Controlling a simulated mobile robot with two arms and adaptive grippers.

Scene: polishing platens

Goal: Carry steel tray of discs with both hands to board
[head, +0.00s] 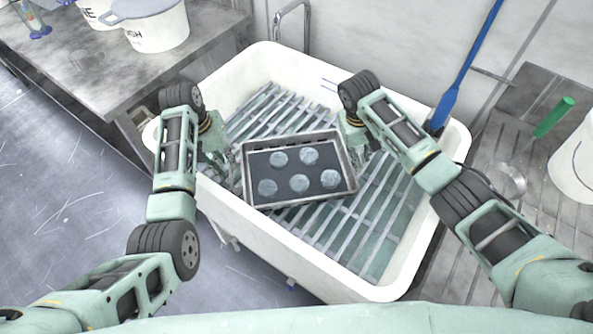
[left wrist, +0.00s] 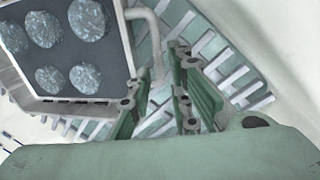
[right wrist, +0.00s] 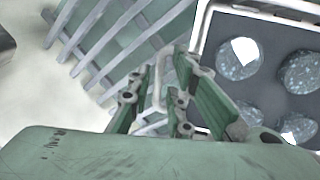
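The steel tray (head: 300,201) lies inside the white sink on its slatted rack, holding several grey discs (head: 300,183) on a dark mat. My left gripper (head: 232,165) is at the tray's left end. In the left wrist view its fingers (left wrist: 158,100) are apart, with the tray's bent handle (left wrist: 152,38) reaching toward the gap. My right gripper (head: 357,145) is at the right end. In the right wrist view its fingers (right wrist: 158,95) are also apart, with the other handle (right wrist: 160,78) between or just beyond them. Finger contact is unclear.
The white sink (head: 268,237) has raised walls around the tray. A grooved draining board (head: 505,135) lies to the right, with a green-handled tool (head: 550,120) and a white bucket (head: 577,160). A blue-handled tool (head: 462,80) leans behind. White tubs (head: 155,30) stand on the left bench.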

